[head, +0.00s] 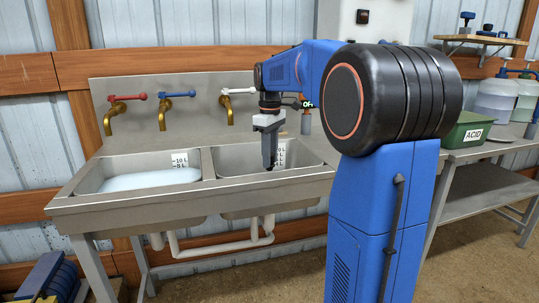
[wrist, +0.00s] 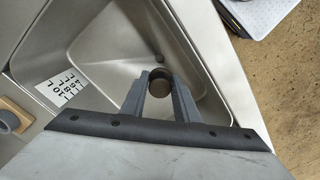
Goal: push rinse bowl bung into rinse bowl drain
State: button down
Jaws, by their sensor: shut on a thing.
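My gripper (head: 269,160) points down over the right-hand basin, the rinse bowl (head: 225,160). In the wrist view my gripper (wrist: 160,85) is shut on a round, dark olive-grey bung (wrist: 160,80) between its two grey fingers. The rinse bowl (wrist: 105,45) looks empty, with bare metal walls. A dark round spot, which looks like the drain (wrist: 197,89), shows on the bowl floor just right of the right finger, partly hidden by it. The bung is apart from that spot in the picture; its height above the floor is hard to tell.
The left basin (head: 140,180) holds pale water. Red, blue and white-handled taps stand along the back. A level label (wrist: 62,90) is on the rinse bowl wall. The rim and divider surround the gripper. A green acid box (head: 465,133) stands on the right bench.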

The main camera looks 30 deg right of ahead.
notch_tip(320, 180, down, 11)
dwell(1.1)
jog(key=shift+f, duration=1.35)
dwell(0.7)
jog(key=c, duration=1.3)
grip_release()
jog(key=shift+r, duration=0.1)
notch_tip(320, 180, up, 17)
jog(key=shift+r, duration=0.1)
